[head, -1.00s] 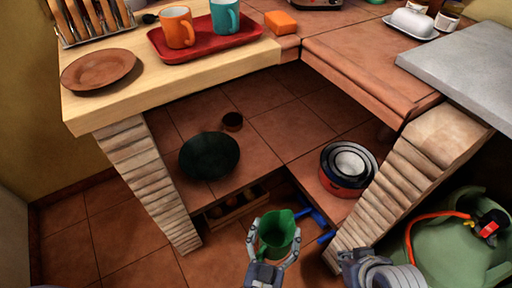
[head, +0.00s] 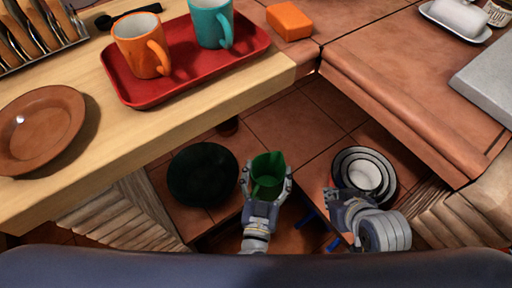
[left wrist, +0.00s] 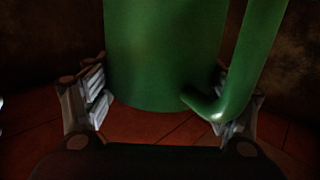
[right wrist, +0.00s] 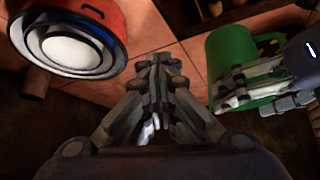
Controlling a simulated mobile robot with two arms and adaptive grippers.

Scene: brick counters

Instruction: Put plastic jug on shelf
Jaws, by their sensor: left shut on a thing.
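The green plastic jug (head: 268,181) is held upright between the fingers of my left gripper (head: 266,172), in front of the tiled shelf (head: 295,122) under the counter. In the left wrist view the jug's green body (left wrist: 165,50) fills the space between the fingers, its handle to the right. The jug also shows at the right of the right wrist view (right wrist: 232,60). My right gripper (right wrist: 157,62) is empty with its fingers together. In the head view it is near the nested pots, partly covering them.
A dark round plate or bowl (head: 202,174) and nested pots (head: 365,172) stand on the shelf, with bare tiles between and behind. The wooden counter (head: 130,140) overhangs at left, bearing a red tray (head: 190,70) with mugs and a brown plate (head: 38,130). An orange block (head: 289,20) lies above.

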